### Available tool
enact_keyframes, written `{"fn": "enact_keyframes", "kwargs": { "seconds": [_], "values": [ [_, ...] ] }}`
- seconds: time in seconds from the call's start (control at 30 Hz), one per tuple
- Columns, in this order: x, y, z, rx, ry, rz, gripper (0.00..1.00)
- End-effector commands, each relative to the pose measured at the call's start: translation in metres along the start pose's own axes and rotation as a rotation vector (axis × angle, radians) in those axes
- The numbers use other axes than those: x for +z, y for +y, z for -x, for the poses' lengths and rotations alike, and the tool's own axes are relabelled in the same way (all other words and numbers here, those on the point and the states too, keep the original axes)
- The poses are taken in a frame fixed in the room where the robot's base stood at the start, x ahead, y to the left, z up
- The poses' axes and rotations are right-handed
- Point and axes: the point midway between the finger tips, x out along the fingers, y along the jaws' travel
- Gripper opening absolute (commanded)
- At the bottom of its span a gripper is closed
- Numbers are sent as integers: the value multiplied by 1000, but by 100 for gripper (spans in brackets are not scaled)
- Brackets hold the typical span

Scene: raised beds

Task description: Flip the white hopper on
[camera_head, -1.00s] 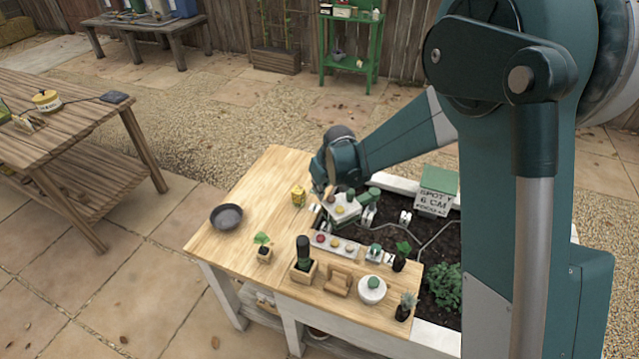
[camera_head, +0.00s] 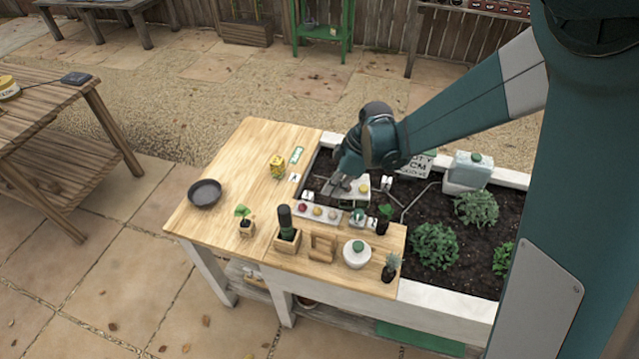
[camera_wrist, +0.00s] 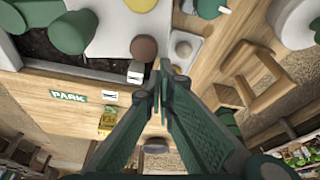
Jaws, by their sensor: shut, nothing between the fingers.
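My gripper (camera_head: 334,189) is shut and empty, pointing down over the inner edge of the wooden bench top. In the wrist view its fingers (camera_wrist: 165,72) meet beside a brown round knob (camera_wrist: 143,48) and a small black-and-white switch-like piece (camera_wrist: 135,76). A white body (camera_wrist: 112,32) with a green cylinder (camera_wrist: 68,32) lies just beyond. In the head view my gripper partly hides a white unit with a yellow knob (camera_head: 363,188). No readable label marks the white hopper, and I cannot tell its switch position or any contact.
A white strip with coloured buttons (camera_head: 318,212) lies below my gripper. A dark bowl (camera_head: 205,192), yellow tin (camera_head: 277,166), bottle in a wooden holder (camera_head: 286,232) and lidded white pot (camera_head: 356,253) stand on the bench. A translucent tank (camera_head: 466,173) stands behind. The bench's left part is mostly clear.

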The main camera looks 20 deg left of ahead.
Motion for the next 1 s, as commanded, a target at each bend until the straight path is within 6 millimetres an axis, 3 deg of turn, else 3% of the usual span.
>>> {"fn": "enact_keyframes", "kwargs": {
  "seconds": [0.47,1.0],
  "values": [
    [66,-12,23,-112,0,315,0],
    [142,2,49,-108,-1,308,0]
  ]
}}
